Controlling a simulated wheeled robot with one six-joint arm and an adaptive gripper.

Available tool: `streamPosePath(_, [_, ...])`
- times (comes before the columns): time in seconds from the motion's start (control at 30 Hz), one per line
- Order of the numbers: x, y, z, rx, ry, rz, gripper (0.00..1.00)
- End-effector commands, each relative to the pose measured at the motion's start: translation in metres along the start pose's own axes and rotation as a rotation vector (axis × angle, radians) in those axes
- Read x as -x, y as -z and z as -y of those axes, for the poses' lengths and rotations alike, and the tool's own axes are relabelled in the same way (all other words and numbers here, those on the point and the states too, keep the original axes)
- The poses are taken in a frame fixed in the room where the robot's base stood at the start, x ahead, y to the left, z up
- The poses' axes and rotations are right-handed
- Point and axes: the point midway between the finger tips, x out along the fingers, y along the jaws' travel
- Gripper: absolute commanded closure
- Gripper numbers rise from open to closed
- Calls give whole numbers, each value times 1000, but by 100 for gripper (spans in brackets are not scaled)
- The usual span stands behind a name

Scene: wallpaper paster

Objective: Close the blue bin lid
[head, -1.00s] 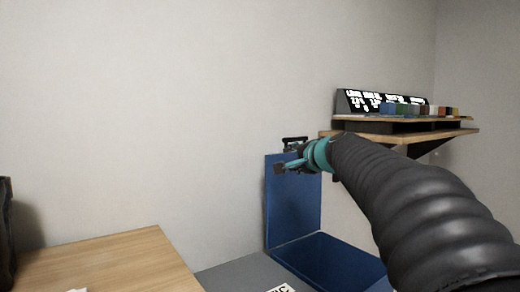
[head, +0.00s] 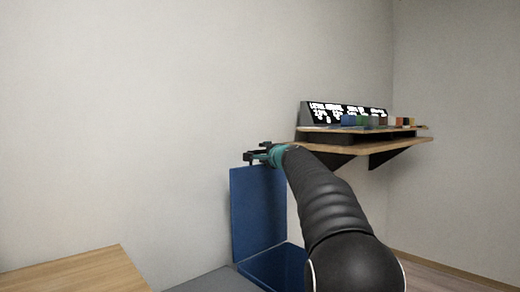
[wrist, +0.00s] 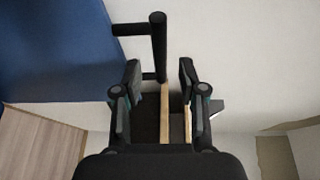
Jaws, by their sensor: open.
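The blue bin lid (head: 258,212) stands upright, open, against the wall in the head view. The blue bin (head: 272,268) is below it, partly hidden by my arm. My gripper (head: 256,156) is open at the lid's top edge. In the wrist view, the lid's blue panel (wrist: 60,50) fills the upper left. A black bar handle (wrist: 158,45) sticks out from it, its lower end lined up between my open fingers (wrist: 160,78). I cannot tell whether the fingers touch it.
A wooden shelf (head: 365,147) with a lettered black panel (head: 342,112) and small coloured blocks is on the wall to the right. A wooden tabletop (head: 75,275) is at lower left, a grey surface (head: 205,281) beside the bin.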

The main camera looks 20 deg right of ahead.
Motion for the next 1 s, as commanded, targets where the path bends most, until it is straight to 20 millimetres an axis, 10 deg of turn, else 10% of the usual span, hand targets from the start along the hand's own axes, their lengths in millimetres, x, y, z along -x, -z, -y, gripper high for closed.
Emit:
streamPosePath(0.3, [-39, -1, 2, 0, -1, 2, 59])
streamPosePath(0.77, [-47, 0, 0, 1, 0, 1, 59])
streamPosePath(0.93, [-47, 0, 0, 1, 0, 1, 100])
streamPosePath(1.0, [-47, 0, 0, 1, 0, 1, 100])
